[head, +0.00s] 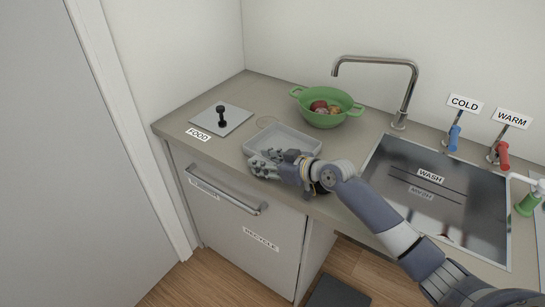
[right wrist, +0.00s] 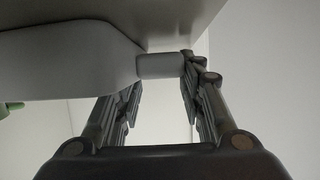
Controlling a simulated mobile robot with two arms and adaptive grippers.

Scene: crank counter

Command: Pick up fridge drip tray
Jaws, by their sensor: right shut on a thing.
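The fridge drip tray (head: 289,133) is a shallow, pale grey rectangular tray at the front of the counter, left of the sink. My right gripper (head: 264,163) is at its near left end and hides part of its front edge. In the right wrist view, the tray (right wrist: 62,62) has a short rounded tab (right wrist: 160,66) between the fingers of my right gripper (right wrist: 160,85). The gripper is shut on the tray. I cannot tell whether the tray touches the counter. My left gripper is not in view.
A green colander (head: 327,119) with fruit stands behind the tray. A FOOD lid (head: 221,119) with a black knob lies left of it. The sink (head: 433,190), faucet (head: 402,95) and blue (head: 454,138) and red (head: 502,154) levers are right. A cabinet handle (head: 226,194) juts out below.

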